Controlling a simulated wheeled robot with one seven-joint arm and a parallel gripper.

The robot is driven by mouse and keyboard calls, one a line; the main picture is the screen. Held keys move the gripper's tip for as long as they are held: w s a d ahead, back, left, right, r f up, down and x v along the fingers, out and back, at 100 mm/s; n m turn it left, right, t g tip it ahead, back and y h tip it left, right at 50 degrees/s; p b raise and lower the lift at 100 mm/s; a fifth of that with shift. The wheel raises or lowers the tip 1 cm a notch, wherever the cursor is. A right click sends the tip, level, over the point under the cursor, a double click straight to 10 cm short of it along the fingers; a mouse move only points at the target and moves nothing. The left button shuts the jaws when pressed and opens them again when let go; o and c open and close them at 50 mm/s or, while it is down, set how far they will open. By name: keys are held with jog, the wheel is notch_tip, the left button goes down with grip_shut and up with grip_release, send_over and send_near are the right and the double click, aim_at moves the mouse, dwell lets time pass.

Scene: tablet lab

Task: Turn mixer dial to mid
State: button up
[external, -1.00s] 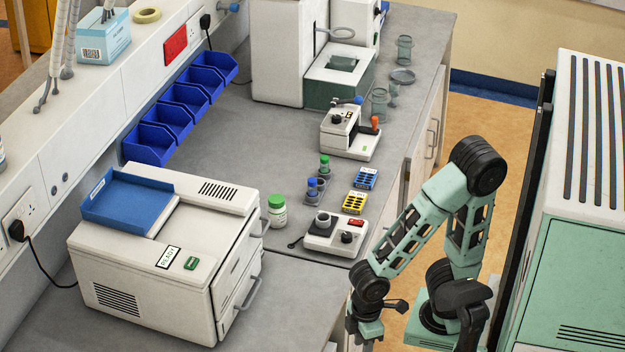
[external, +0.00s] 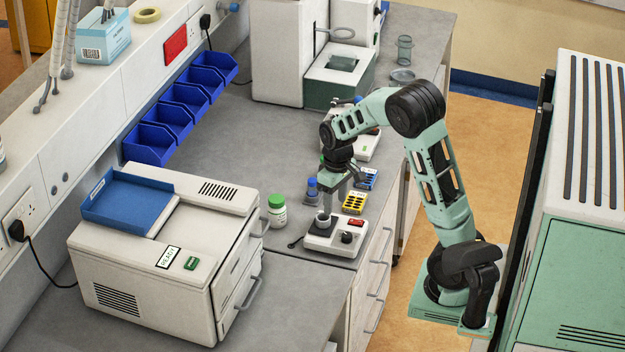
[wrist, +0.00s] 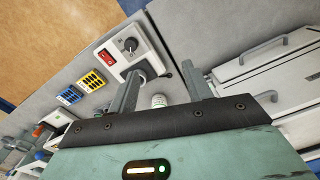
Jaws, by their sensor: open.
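The mixer (external: 318,243) is a small white unit at the bench's front edge. It has a round cup (external: 324,221) on top, a black dial (external: 347,238) and a red switch (external: 356,222). In the wrist view the mixer (wrist: 151,43) is near the top, with its dial (wrist: 130,44) facing me and the red switch (wrist: 106,57) beside it. The dial's setting is too small to read surely. My gripper (external: 330,205) is open and points down above the cup side, left of the dial. In the wrist view my gripper (wrist: 161,70) appears empty and apart from the dial.
A yellow rack (external: 354,203) and a blue rack (external: 366,179) stand just behind the mixer. A blue-capped vial (external: 312,188) and a green-capped bottle (external: 277,211) are to the left. A large white machine (external: 150,280) fills the left front.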

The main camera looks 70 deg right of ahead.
jog(key=r+m, duration=0.1)
send_over(347, 234)
notch_tip(347, 234, down, 17)
jog(key=shift+a+f+p, duration=0.1)
jog(key=shift+f+p, duration=0.05)
jog(key=shift+p, duration=1.1)
jog(key=c, duration=1)
